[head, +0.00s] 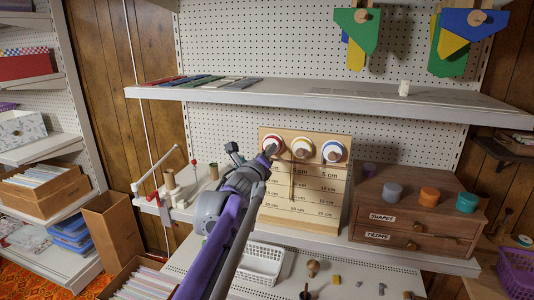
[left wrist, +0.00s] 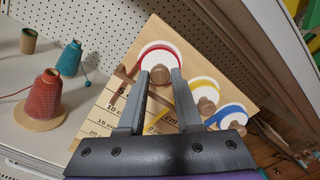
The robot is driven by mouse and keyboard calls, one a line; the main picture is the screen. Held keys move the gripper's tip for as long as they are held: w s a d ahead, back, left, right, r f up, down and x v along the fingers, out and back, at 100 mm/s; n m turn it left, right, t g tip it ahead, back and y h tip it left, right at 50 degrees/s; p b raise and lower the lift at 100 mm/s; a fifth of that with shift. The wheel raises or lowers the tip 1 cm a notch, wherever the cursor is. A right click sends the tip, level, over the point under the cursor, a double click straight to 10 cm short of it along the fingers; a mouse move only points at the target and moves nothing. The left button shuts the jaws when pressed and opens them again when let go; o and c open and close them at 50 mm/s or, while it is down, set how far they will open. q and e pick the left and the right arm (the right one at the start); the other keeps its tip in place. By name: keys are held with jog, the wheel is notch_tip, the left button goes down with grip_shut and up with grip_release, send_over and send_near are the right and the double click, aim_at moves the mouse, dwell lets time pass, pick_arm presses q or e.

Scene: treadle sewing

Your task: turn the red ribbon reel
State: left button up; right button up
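The red ribbon reel (head: 272,145) is a white disc with a red rim and a wooden knob, at the left end of the row on an upright wooden measuring board (head: 300,190). In the left wrist view the red reel (left wrist: 160,51) shows just beyond my left fingers, with its knob between the fingertips. My left gripper (left wrist: 161,74) is open around the knob; I cannot tell whether a finger touches it. In the head view the left gripper (head: 266,160) partly covers the reel. My right gripper is not in view.
A yellow reel (head: 302,148) and a blue reel (head: 333,151) sit to the right on the same board. Thread spools (left wrist: 42,98) stand to its left. A wooden drawer box (head: 420,215) stands to its right. A shelf (head: 320,98) runs above.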

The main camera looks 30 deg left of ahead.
pick_arm(q)
grip_shut()
jog(key=shift+n, duration=0.4)
jog(key=shift+n+b, duration=0.7)
jog(key=shift+n, duration=12.5)
